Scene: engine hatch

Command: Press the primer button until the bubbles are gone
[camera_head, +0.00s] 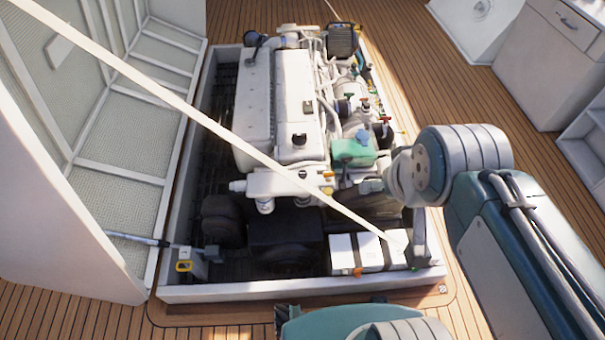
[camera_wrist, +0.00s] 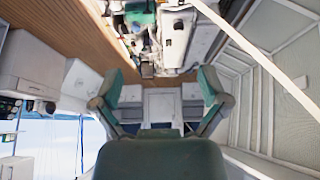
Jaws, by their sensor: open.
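The white engine (camera_head: 290,110) sits in the open floor hatch. On its right side are hoses, small red and green fittings (camera_head: 363,122) and a green tank-like part (camera_head: 352,152) with a dark cap. I cannot make out which part is the primer button, and no bubbles can be seen. My gripper (camera_wrist: 160,95) is open and empty in the wrist view, its two green-padded fingers spread wide. The engine (camera_wrist: 175,40) and the green part (camera_wrist: 140,15) show beyond the fingers, at the top of that view. In the head view my arm hides the gripper's fingers.
The hatch rim (camera_head: 300,293) surrounds the engine. The raised hatch lid (camera_head: 120,150) stands at the left, and a long pale pole (camera_head: 200,115) slants across the opening. A white battery-like box (camera_head: 365,250) lies at the front. White cabinets (camera_head: 550,50) stand right; wooden deck between is clear.

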